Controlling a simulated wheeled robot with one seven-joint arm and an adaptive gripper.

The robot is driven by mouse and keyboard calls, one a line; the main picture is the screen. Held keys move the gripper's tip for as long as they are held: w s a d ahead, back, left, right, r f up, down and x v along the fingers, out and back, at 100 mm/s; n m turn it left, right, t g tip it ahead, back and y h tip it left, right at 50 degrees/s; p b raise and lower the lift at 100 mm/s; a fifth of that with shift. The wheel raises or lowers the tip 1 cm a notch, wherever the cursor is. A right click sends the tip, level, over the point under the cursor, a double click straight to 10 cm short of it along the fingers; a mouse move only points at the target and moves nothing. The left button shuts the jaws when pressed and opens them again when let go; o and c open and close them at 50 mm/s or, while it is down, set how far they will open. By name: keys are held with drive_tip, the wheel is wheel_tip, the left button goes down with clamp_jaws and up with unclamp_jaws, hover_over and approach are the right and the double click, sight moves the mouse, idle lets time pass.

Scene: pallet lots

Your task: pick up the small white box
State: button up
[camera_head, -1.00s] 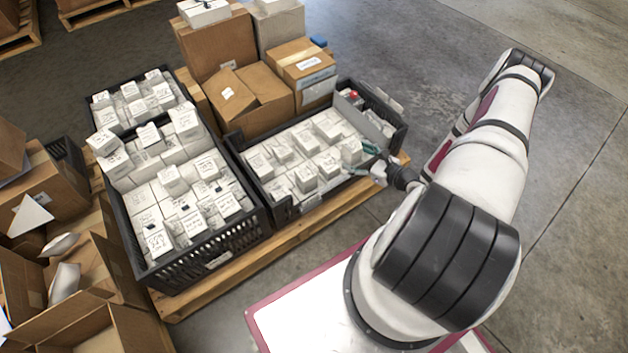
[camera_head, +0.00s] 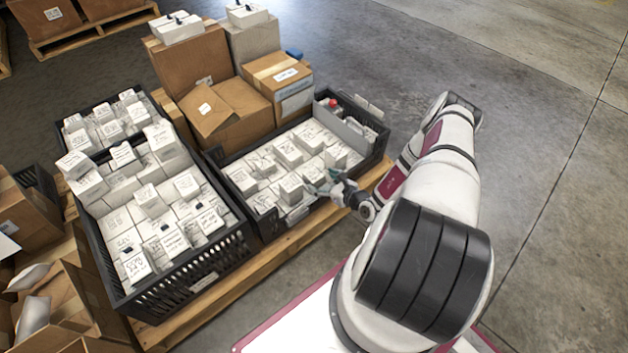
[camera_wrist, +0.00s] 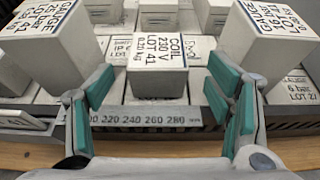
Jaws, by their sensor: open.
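Several small white boxes fill the right black crate (camera_head: 268,239) in the head view. In the wrist view, a small white box marked COIL 230 V LOT 41 (camera_wrist: 158,82) stands ahead of my gripper (camera_wrist: 165,104). The green-padded fingers are apart, one on each side of the lower picture, with nothing between them. The COIL box appears just beyond the fingertips. In the head view my gripper (camera_head: 322,188) is over the near edge of the right crate. The pictures do not single out which white box the task means.
The crate's rim lies low ahead. A left crate (camera_head: 205,280) holds more white boxes, some stacked higher. Cardboard boxes (camera_head: 190,62) stand behind. Floor at the right is clear.

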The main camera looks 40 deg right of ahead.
sight(314, 176)
drive_tip(key=b+x, duration=0.2)
drive_tip(key=x, duration=0.2)
drive_tip(key=shift+w+a+f+b, duration=0.15)
drive_tip(key=shift+w+b, duration=0.15)
drive_tip(key=shift+b, duration=0.05)
drive_tip(key=shift+w, duration=0.3)
drive_tip(key=c, duration=1.4)
